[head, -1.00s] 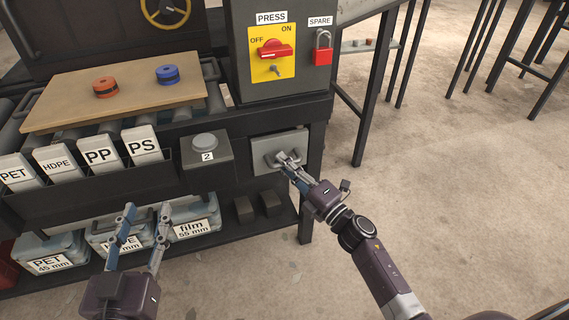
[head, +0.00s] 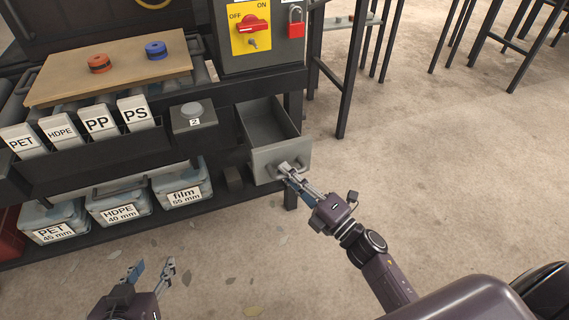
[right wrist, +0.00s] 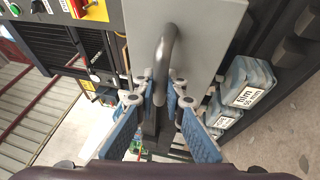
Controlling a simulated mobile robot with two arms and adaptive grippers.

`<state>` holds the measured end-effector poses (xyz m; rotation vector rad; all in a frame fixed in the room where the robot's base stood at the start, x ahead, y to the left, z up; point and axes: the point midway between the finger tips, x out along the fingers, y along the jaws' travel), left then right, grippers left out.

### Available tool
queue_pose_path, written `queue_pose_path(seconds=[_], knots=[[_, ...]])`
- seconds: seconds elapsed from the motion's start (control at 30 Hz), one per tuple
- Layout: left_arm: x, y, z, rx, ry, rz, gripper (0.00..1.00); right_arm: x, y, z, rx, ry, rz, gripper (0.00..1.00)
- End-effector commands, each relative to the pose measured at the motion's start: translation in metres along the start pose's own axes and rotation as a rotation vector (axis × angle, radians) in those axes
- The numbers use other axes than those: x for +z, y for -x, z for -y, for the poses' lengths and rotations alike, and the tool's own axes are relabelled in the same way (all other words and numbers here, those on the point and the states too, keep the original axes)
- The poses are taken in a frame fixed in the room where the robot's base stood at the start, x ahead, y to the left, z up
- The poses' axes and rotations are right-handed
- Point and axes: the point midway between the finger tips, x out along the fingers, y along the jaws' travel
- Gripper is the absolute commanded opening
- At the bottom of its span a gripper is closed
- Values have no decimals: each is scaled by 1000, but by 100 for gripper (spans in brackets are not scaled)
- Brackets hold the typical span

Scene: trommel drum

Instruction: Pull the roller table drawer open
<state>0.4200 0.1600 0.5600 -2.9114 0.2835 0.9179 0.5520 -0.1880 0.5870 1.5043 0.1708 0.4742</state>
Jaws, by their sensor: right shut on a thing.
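The grey roller table drawer (head: 280,158) stands pulled out from the dark table frame, and its inside shows empty in the head view. My right gripper (head: 290,172) is at the drawer front, shut on its handle. In the right wrist view, the curved drawer handle (right wrist: 167,62) runs down between the two blue-padded fingers of my right gripper (right wrist: 165,100). My left gripper (head: 152,270) is open and empty, low at the left over the floor, apart from the table.
The table carries a board (head: 110,78) with an orange roll and a blue roll, and several labelled holders. A button box (head: 193,118) sits left of the drawer. Labelled bins (head: 120,203) stand on the lower shelf.

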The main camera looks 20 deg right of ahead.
Motion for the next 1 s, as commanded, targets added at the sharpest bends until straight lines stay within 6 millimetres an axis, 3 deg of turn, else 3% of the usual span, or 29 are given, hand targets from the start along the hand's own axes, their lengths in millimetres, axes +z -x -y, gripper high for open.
queue_pose_path(seconds=[0.2,0.5,0.53,0.7,1.0], knots=[[10,2,1,-3,0,44,40,-2,6,-1,0,1,0,0],[11,2,1,-3,0,45,40,-2,6,-1,0,0,1,0],[11,2,1,-3,0,45,40,-2,6,-1,0,0,1,11],[11,2,2,-3,1,45,40,-2,6,-1,0,0,1,29],[10,2,1,-1,0,43,40,-2,8,-1,0,0,0,29]])
